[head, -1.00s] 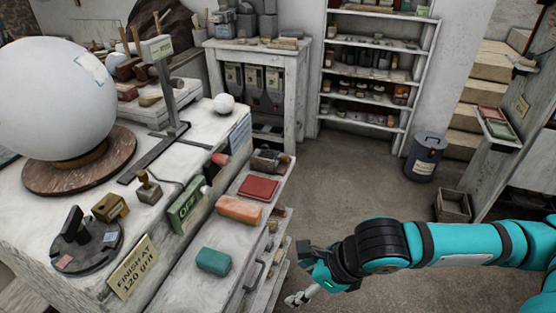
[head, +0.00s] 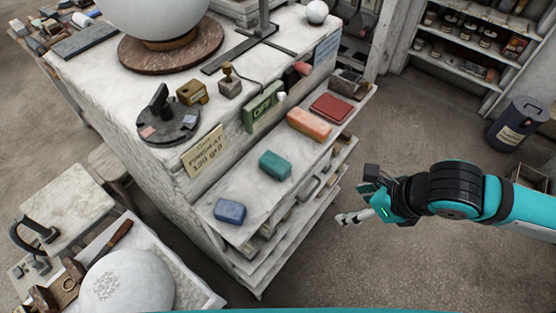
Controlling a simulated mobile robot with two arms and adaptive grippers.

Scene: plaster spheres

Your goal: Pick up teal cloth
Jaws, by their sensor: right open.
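The teal cloth (head: 275,165) looks like a small rounded block. It lies on the narrow side ledge (head: 253,201) of the white workbench, between a blue block (head: 230,211) and an orange block (head: 309,124). My right gripper (head: 352,217) is open and empty, with its arm coming in from the right. It is to the right of the ledge, apart from the teal cloth. My left gripper is not in view.
A dark red block (head: 331,107) lies farther along the ledge. A large white sphere stands on a round brown base (head: 157,53) on the workbench. A white dome (head: 127,283) sits at lower left. The floor (head: 335,270) around my right gripper is clear.

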